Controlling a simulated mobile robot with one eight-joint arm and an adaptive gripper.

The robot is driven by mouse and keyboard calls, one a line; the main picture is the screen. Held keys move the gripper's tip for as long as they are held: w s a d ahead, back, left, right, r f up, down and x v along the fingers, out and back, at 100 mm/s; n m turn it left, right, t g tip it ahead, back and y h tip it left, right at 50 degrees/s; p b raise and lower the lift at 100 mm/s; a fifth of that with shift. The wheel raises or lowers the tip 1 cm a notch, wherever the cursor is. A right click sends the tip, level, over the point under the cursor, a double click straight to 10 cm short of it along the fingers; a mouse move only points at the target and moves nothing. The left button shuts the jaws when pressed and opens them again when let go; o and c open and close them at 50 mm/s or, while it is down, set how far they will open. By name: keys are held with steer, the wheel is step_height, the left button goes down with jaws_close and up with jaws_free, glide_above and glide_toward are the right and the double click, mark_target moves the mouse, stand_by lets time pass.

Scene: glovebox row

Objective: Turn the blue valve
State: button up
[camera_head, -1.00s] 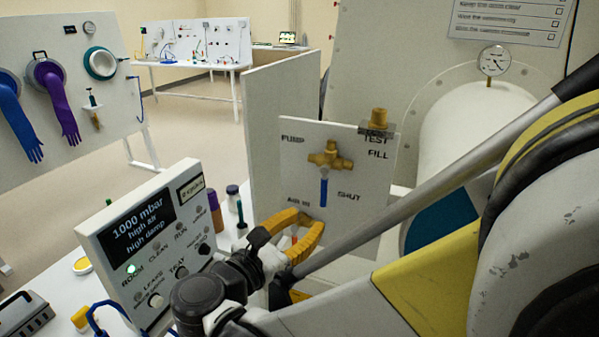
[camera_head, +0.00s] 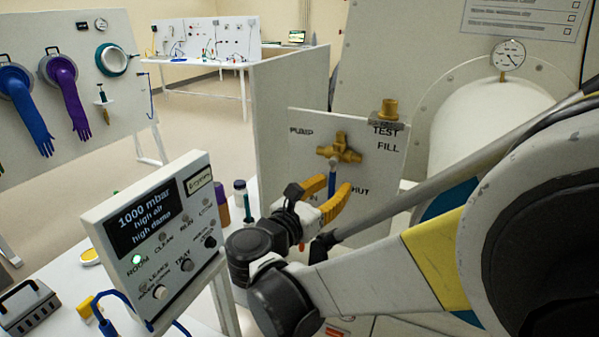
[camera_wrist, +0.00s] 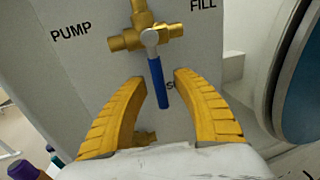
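The blue valve handle (camera_head: 332,180) hangs straight down from a brass cross fitting (camera_head: 341,149) on a white panel (camera_head: 388,170) marked PUMP, TEST, FILL and SHUT. In the wrist view the blue handle (camera_wrist: 158,82) slants slightly, its free end between the two yellow fingers of my gripper (camera_wrist: 158,82). The fingers stand apart on either side, with a visible gap to the handle on both sides. In the head view my gripper (camera_head: 327,184) is in front of the panel and partly hides the handle's lower end and the lettering.
A control box (camera_head: 150,240) reading 1000 mbar stands close left of my arm. A brass test port (camera_head: 388,110) sits at the panel's top right. A white cylinder (camera_head: 485,125) with a gauge (camera_head: 508,56) is at right. Bottles (camera_head: 240,192) stand behind the box.

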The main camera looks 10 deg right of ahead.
jaws_close()
steer(key=shift+a, duration=0.1)
